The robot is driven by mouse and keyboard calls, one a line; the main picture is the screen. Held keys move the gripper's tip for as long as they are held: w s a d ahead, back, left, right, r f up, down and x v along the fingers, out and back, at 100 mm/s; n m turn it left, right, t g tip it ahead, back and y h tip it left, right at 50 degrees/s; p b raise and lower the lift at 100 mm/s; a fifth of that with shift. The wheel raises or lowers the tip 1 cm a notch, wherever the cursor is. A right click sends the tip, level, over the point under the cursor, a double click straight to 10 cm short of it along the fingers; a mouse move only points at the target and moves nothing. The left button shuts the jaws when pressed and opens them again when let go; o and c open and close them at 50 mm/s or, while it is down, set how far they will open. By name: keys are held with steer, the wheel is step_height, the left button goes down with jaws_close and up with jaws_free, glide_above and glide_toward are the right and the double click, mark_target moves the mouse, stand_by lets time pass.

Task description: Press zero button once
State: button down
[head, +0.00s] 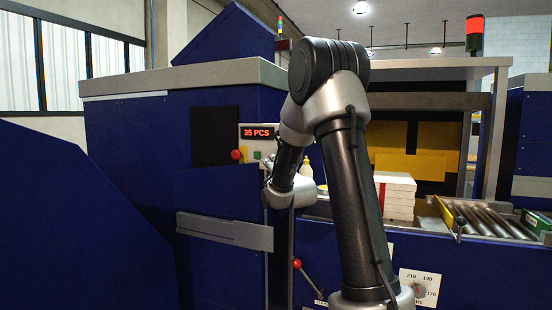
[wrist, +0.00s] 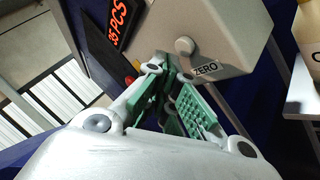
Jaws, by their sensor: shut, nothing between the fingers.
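The counter box (head: 250,145) is pale, with a red "35 PCS" display (head: 259,132) on its front. In the wrist view the display (wrist: 120,20) is tilted at the upper left. A round pale grey button (wrist: 184,46) stands out from the box (wrist: 225,30), beside a "ZERO" label (wrist: 205,69). My gripper (wrist: 172,70) has green fingers, shut and empty, with their tips just below the zero button in the picture. I cannot tell whether they touch the box.
A pale bottle (head: 306,167) and stacked white boxes (head: 395,196) stand to the right, before a roller conveyor (head: 485,218). A red-knobbed lever (head: 297,264) sticks out below.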

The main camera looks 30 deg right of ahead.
steer(key=shift+d, duration=0.1)
steer(key=shift+w+d, duration=0.25)
steer(key=shift+w+d, duration=0.25)
steer(key=shift+d, duration=0.05)
stand_by(0.9)
steer(key=shift+s+a, duration=0.55)
steer(key=shift+a, duration=0.1)
steer(key=shift+s+a, duration=0.75)
steer(key=shift+a, duration=0.25)
steer(key=shift+s+a, duration=0.75)
steer(key=shift+a, duration=0.25)
